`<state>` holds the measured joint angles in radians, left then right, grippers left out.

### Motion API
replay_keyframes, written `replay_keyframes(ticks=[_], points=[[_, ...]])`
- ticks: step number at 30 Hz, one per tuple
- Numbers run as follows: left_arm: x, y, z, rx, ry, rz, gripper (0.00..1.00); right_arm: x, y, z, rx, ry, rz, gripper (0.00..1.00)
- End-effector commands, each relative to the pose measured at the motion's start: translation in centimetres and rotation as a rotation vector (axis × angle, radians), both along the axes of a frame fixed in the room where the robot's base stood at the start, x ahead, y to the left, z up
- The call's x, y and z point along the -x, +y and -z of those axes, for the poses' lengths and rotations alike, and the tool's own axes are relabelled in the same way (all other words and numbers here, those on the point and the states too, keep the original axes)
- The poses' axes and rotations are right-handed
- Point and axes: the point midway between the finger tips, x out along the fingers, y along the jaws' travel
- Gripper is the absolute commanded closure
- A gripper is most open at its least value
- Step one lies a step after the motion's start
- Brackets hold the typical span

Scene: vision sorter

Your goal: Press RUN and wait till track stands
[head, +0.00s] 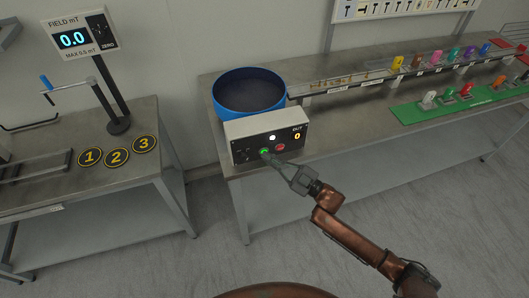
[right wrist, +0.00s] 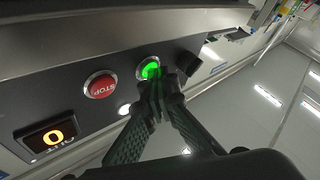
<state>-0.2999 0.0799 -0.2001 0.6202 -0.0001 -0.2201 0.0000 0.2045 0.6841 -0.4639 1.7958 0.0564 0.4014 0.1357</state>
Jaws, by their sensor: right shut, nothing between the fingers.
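The control box (head: 247,132) stands on the right-hand bench, in front of a blue round bowl (head: 250,91). On its face are a lit green button (right wrist: 149,69), a red STOP button (right wrist: 101,85) and an OUT display reading 0 (right wrist: 56,137). The green button's label is not readable. My right gripper (head: 268,157) is shut and empty, with its fingertips at the green button, touching it or very close; I cannot tell which. It also shows in the right wrist view (right wrist: 160,88). My left gripper is not in view.
Several coloured pieces stand on the shelf and on a green mat (head: 408,113) at the right. A field meter (head: 83,36) reading 0.0 stands on the left bench, near round pads marked 1, 2 and 3 (head: 117,157). Open floor lies between the benches.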

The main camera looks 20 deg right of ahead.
Motion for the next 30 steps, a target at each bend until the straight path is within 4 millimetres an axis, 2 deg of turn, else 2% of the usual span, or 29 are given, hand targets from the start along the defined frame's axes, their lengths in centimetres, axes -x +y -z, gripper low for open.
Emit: replay_keyframes(ticks=[7, 16, 26, 30], points=[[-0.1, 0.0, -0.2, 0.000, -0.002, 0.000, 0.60, 0.2, 0.0, -0.1, 0.000, 0.001, 0.001, 1.00], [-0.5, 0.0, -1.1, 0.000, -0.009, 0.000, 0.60, 1.6, -0.1, -0.2, -0.001, -0.001, 0.000, 1.00], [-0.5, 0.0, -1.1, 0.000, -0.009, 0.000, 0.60, 1.8, -0.1, 0.0, 0.000, 0.000, 0.000, 1.00], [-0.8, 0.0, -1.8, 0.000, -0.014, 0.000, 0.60, 2.7, -0.1, -0.2, 0.001, 0.001, 0.000, 1.00]])
